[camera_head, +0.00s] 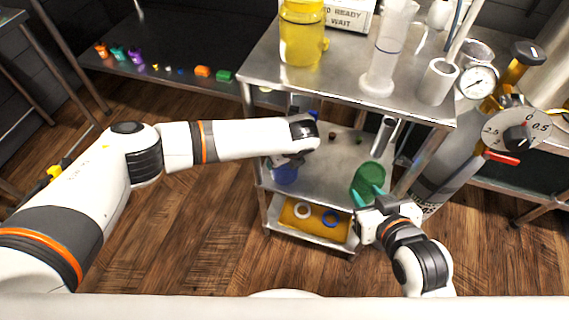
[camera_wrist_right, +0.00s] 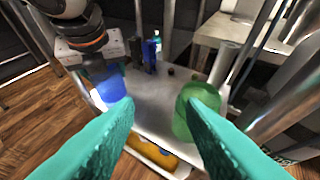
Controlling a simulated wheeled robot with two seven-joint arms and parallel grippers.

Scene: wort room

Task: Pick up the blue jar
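The blue jar (camera_head: 285,174) is at the left edge of the cart's middle shelf, partly hidden by my left gripper. My left gripper (camera_head: 288,158) is right at the jar. Its fingers are mostly hidden, so I cannot tell whether it grips the jar. In the right wrist view the blue jar (camera_wrist_right: 111,88) shows below the end of my left arm. My right gripper (camera_head: 367,191) is open, its teal fingers wide apart in the right wrist view (camera_wrist_right: 163,105). It is beside a green jar (camera_head: 368,178), which shows partly behind the right-hand finger (camera_wrist_right: 184,112).
The cart's steel top shelf (camera_head: 345,85) overhangs the middle shelf (camera_head: 330,165). A yellow jug (camera_head: 301,35) and a clear cylinder (camera_head: 385,55) stand on top. A metal tube (camera_head: 382,138) stands near the green jar. The lower shelf holds an orange-yellow thing (camera_head: 315,225) and rings.

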